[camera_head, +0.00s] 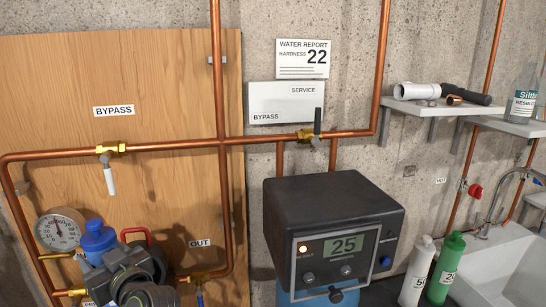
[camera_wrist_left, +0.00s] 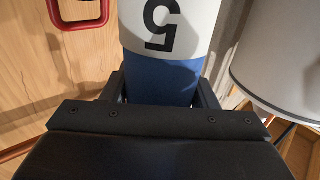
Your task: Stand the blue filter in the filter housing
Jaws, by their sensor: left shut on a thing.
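The blue filter (camera_head: 98,236) shows its rounded blue top at the lower left of the head view, just beyond my left gripper (camera_head: 112,266). In the left wrist view the filter (camera_wrist_left: 163,76) is a blue cylinder with a white band and a black "5" that appears upside down. It lies between the fingers of my left gripper (camera_wrist_left: 160,92), which is shut on it. The filter's lower part is hidden in the head view. I cannot make out the filter housing. My right gripper is not in view.
A round gauge (camera_head: 60,229) stands close left of the filter, and a red handle (camera_head: 136,231) close right. Copper pipes (camera_head: 180,142) run above and beside them on the wooden panel (camera_head: 170,80). A dark softener head (camera_head: 330,205) stands to the right.

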